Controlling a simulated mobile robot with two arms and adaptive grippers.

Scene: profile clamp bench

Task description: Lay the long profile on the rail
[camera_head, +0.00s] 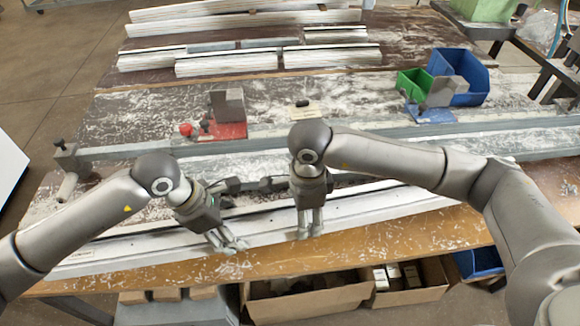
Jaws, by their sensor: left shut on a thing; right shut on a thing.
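The long pale profile (130,250) runs along the front of the bench, from the lower left up toward the right. My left gripper (230,247) is shut on the long profile left of its middle, pointing down. My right gripper (310,232) is shut on it a short way to the right. The fingers hide small parts of it, and my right arm crosses in front of its right part. The long grey rail (510,128) crosses the bench behind the profile, partly hidden by my arms. Whether the profile touches the surface under it, I cannot tell.
A clamp with a red base (230,130) and one with a blue base (432,115) stand behind the rail. Green (413,84) and blue (462,72) bins stand at the back right. Shorter profiles (225,64) lie at the back. Cardboard boxes (310,302) sit below the front edge.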

